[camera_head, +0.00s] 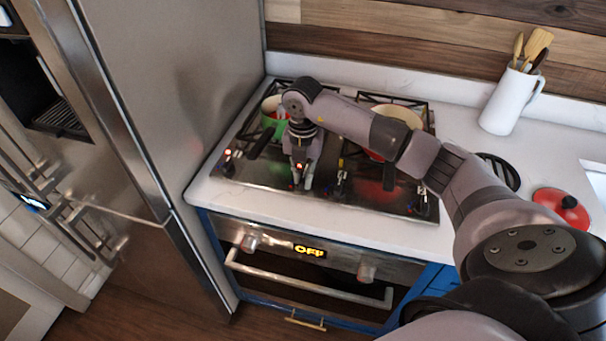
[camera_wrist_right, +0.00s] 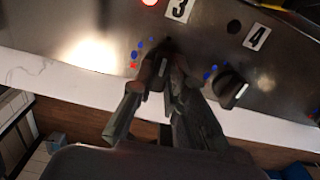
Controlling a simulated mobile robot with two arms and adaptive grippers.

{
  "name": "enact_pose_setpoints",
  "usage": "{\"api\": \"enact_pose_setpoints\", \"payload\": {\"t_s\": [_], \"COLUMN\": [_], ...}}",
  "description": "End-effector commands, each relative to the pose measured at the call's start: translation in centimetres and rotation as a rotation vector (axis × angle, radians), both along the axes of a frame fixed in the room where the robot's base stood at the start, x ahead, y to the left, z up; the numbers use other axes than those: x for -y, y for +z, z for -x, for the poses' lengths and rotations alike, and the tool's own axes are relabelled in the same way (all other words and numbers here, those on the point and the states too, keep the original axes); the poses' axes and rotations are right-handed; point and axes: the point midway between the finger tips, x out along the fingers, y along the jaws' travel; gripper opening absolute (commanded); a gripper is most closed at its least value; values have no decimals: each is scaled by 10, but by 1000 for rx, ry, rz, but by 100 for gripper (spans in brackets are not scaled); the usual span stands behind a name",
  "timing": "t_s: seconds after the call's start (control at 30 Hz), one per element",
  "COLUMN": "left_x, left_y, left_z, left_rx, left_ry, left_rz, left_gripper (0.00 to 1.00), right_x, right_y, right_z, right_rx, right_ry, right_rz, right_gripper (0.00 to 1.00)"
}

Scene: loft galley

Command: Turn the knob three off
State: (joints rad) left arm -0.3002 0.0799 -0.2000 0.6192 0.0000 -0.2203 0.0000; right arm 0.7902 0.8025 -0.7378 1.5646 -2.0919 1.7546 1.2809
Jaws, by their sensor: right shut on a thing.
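The stove's control strip (camera_head: 262,178) runs along the front edge of the cooktop. In the right wrist view, knob three (camera_wrist_right: 160,72) is a dark knob below the "3" label (camera_wrist_right: 179,9). My right gripper (camera_wrist_right: 163,80) is shut on it, with one finger on each side, so the knob is partly hidden. A lit red indicator (camera_wrist_right: 150,2) shows beside the "3" label. In the head view my right gripper (camera_head: 302,182) reaches down to the strip. The exact angle of the knob is unclear. My left gripper is not in view.
Knob four (camera_wrist_right: 230,88) is close to the right of my fingers, below its "4" label (camera_wrist_right: 256,36). A green pot (camera_head: 268,117) and a cream-rimmed pot (camera_head: 402,113) stand on the burners. The oven display (camera_head: 310,250) reads "OFF". A red lid (camera_head: 562,206) lies on the counter.

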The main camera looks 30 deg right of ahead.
Motion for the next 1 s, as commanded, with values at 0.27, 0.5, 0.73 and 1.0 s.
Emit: {"api": "enact_pose_setpoints", "payload": {"t_s": [0.27,0.5,0.73,1.0], "left_x": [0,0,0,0], "left_y": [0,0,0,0], "left_z": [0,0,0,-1], "left_rx": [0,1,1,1], "left_ry": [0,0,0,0], "left_rz": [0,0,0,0], "left_gripper": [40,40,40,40], "right_x": [0,1,1,0], "right_y": [1,1,1,0], "right_z": [-1,-1,-1,0], "right_rx": [3,3,3,2], "right_ry": [-80,-92,-93,-90], "right_rz": [1,1,1,1], "right_gripper": [0,0,15,33]}}
